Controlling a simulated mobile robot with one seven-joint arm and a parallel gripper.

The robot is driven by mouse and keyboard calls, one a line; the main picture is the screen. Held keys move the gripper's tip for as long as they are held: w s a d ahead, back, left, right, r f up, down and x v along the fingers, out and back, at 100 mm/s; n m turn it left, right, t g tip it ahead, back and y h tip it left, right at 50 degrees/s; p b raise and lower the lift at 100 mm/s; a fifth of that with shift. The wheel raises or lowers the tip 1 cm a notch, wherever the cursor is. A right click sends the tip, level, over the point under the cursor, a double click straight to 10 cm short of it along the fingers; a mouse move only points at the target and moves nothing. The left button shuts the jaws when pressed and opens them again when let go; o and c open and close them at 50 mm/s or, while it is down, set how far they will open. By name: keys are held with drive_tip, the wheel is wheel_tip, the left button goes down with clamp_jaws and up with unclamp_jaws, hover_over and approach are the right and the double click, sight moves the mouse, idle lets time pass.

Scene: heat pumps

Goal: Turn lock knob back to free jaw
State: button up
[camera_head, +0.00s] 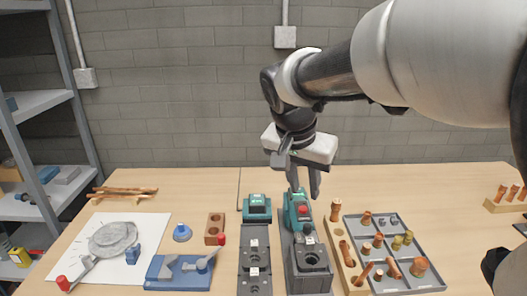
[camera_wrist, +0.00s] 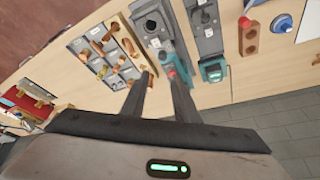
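A teal unit (camera_head: 291,215) with a red knob (camera_head: 302,210) stands at the back of a dark grey fixture (camera_head: 309,268) with a round socket. My gripper (camera_head: 304,190) points down over this teal unit, its two fingers apart with nothing held between them. In the wrist view the red knob (camera_wrist: 170,73) shows near the tip of the right finger of my gripper (camera_wrist: 159,78). I cannot tell whether they touch. The teal unit (camera_wrist: 180,79) is partly hidden by that finger. No knob marked as a lock is readable.
A second grey fixture (camera_head: 255,262) with a teal box (camera_head: 257,208) stands close on the left. A tray (camera_head: 408,272) of copper and brass fittings and a wooden rack (camera_head: 343,262) stand close on the right.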

drive_tip(key=b, duration=0.1)
approach(308, 225)
drive_tip(key=x, duration=0.8)
drive_tip(key=shift+w+f, duration=0.1)
drive_tip(key=shift+f, duration=0.15)
drive_tip(key=shift+c, duration=0.4)
clamp_jaws()
